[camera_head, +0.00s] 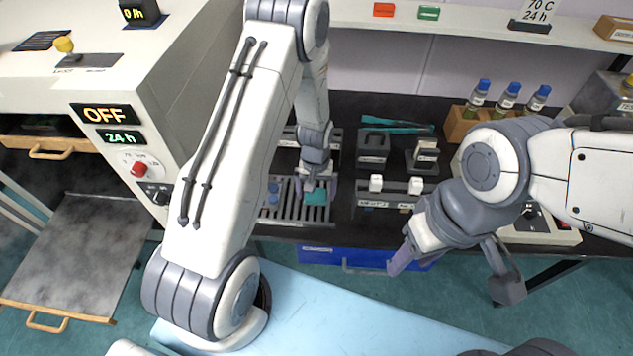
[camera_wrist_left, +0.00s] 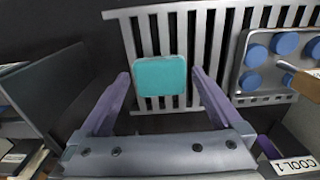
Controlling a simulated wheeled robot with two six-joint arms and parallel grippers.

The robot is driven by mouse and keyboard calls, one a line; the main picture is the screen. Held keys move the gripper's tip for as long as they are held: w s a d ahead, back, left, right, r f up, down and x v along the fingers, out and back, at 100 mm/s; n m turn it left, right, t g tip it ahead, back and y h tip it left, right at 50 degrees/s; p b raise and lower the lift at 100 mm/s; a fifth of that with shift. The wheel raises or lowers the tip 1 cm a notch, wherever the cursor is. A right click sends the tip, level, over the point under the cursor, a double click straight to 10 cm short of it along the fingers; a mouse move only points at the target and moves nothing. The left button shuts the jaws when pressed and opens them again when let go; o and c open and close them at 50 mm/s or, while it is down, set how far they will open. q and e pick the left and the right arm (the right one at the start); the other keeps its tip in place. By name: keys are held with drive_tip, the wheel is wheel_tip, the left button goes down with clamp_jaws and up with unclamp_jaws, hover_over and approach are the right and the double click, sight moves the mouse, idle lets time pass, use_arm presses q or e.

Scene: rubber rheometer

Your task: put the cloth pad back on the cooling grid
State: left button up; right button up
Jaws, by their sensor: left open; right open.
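The teal cloth pad (camera_wrist_left: 160,76) lies flat on the slats of the grey cooling grid (camera_wrist_left: 206,50), near its edge, in the left wrist view. The pad (camera_head: 316,196) and grid (camera_head: 290,213) also show in the head view, partly under my left gripper. My left gripper (camera_wrist_left: 156,88) is open, with one purple finger on each side of the pad and a gap to each. In the head view my left gripper (camera_head: 318,188) is over the grid's right part. My right gripper (camera_head: 448,270) is open and empty in front of the bench at the right.
A tray with blue discs (camera_wrist_left: 253,81) sits on the grid beside the pad. A small rack with white-topped items (camera_head: 388,200) stands right of the grid. Bottles in a wooden block (camera_head: 462,122) stand farther back. The oven (camera_head: 150,95) is at the left, its lower door (camera_head: 75,255) lowered.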

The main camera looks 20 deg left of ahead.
sight(316, 194)
use_arm(q)
drive_tip(key=s+d+r+m+b, duration=0.1)
drive_tip(key=d+r, duration=0.1)
drive_tip(key=r, duration=0.6)
drive_tip(key=s+d+r+m+b, duration=0.1)
drive_tip(key=s+d+r, duration=0.15)
drive_tip(key=r, duration=0.55)
drive_tip(key=s+d+r+m, duration=0.3)
drive_tip(key=s, duration=0.3)
drive_tip(key=s+d+r+m, duration=0.2)
drive_tip(key=s+d+r, duration=0.1)
drive_tip(key=s, duration=0.4)
drive_tip(key=s+d+r+m+h, duration=0.1)
drive_tip(key=s+d+r+m, duration=0.2)
drive_tip(key=s, duration=0.4)
drive_tip(key=shift+d+m, duration=0.3)
drive_tip(key=shift+d, duration=0.05)
